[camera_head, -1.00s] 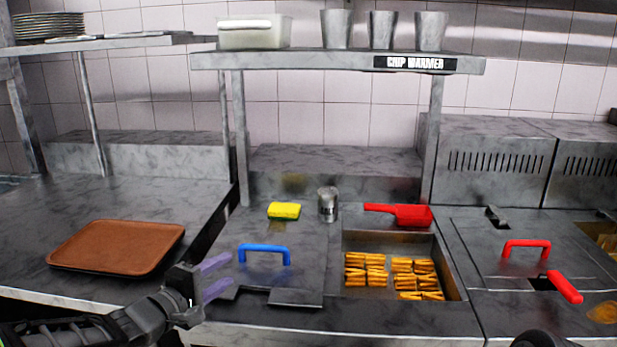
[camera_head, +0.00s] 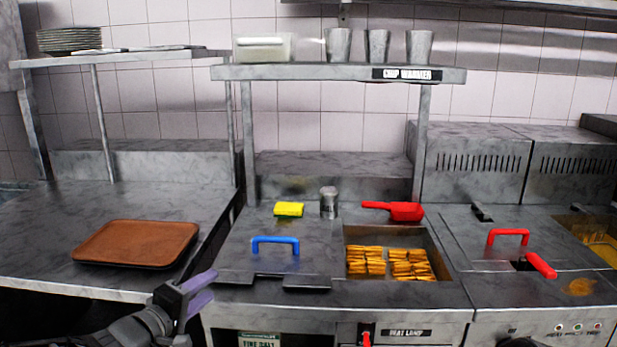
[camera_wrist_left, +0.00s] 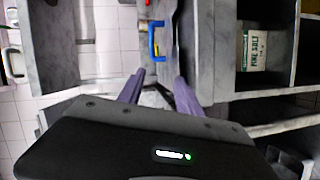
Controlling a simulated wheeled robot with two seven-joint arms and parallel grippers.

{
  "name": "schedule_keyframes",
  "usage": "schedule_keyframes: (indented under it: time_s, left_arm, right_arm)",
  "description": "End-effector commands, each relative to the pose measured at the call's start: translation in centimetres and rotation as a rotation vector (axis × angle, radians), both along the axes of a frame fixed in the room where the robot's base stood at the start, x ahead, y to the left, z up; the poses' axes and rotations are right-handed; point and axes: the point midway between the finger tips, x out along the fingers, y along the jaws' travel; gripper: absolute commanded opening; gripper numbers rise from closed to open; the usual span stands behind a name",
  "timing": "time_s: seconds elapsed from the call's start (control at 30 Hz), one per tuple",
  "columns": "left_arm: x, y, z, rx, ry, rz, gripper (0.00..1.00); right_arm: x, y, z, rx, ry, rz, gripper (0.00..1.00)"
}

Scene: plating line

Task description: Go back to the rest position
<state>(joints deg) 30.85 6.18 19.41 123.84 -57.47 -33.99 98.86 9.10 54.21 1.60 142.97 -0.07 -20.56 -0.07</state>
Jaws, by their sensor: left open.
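My left gripper (camera_head: 196,294) has purple fingers and is empty, in front of the counter's front edge, below the blue handle. In the left wrist view its two fingers (camera_wrist_left: 160,84) are apart with nothing between them. The blue handle (camera_head: 275,241) sits on the closed left lid of the chip warmer and also shows in the left wrist view (camera_wrist_left: 152,38). A small dark piece at the bottom edge of the head view may be part of my right arm; its gripper does not show.
A brown tray (camera_head: 136,243) lies on the left counter. The open bin (camera_head: 440,262) holds chips, with a red scoop (camera_head: 402,211) behind it. A yellow sponge (camera_head: 289,209) and a metal shaker (camera_head: 328,202) stand behind the lid. Red handles (camera_head: 508,236) are at the right.

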Motion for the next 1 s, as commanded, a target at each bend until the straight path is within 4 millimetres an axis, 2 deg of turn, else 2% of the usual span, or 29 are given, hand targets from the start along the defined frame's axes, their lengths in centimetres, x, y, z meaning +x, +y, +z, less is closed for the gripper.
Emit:
schedule_keyframes:
  time_s: [0.13,0.27,0.37,0.47,0.5,0.57,0.6,0.67,0.7,0.83,0.9,1.0]
  left_arm:
    - [0.0,1.0,-1.2,0.13,-0.026,0.02,0.41]
    - [-0.3,1.9,-4.2,0.262,-0.009,0.035,0.41]
    - [-1.1,1.9,-8.5,0.382,0.041,0.023,0.41]
    - [-3.3,0.5,-15.5,0.521,0.148,-0.045,0.41]
    - [-4.7,-0.4,-18.5,0.572,0.198,-0.088,0.41]
    - [-7.1,-1.9,-22.6,0.636,0.272,-0.164,0.41]
    - [-9.0,-3.1,-25.1,0.669,0.321,-0.22,0.41]
    - [-12.2,-4.8,-28.6,0.708,0.394,-0.307,0.41]
    - [-14.5,-6.1,-30.7,0.728,0.443,-0.369,0.41]
    - [-22.7,-9.5,-35.9,0.75,0.601,-0.55,0.41]
    - [-26.7,-10.9,-37.7,0.737,0.685,-0.617,0.41]
    - [-31.1,-12.4,-39.1,0.719,0.774,-0.685,0.41]
  right_arm:
    - [0.0,0.0,0.0,0.0,0.0,0.0,0.36]
    - [0.0,0.0,0.1,0.0,0.0,0.0,0.36]
    - [0.0,0.0,0.4,0.0,0.0,-0.001,0.36]
    - [0.0,0.0,1.1,0.0,0.001,-0.001,0.36]
    - [0.0,0.0,1.4,0.0,0.001,-0.001,0.36]
    - [0.0,0.0,1.8,0.001,0.001,-0.001,0.36]
    - [0.0,0.0,2.1,0.001,0.001,-0.001,0.36]
    - [0.0,0.0,2.5,0.001,0.001,-0.001,0.36]
    - [0.0,0.0,2.8,0.001,0.001,-0.001,0.36]
    - [0.0,0.1,3.8,0.001,0.001,-0.001,0.36]
    - [0.0,0.1,4.2,0.001,0.001,-0.001,0.36]
    - [0.0,0.1,4.8,0.001,0.001,-0.001,0.36]
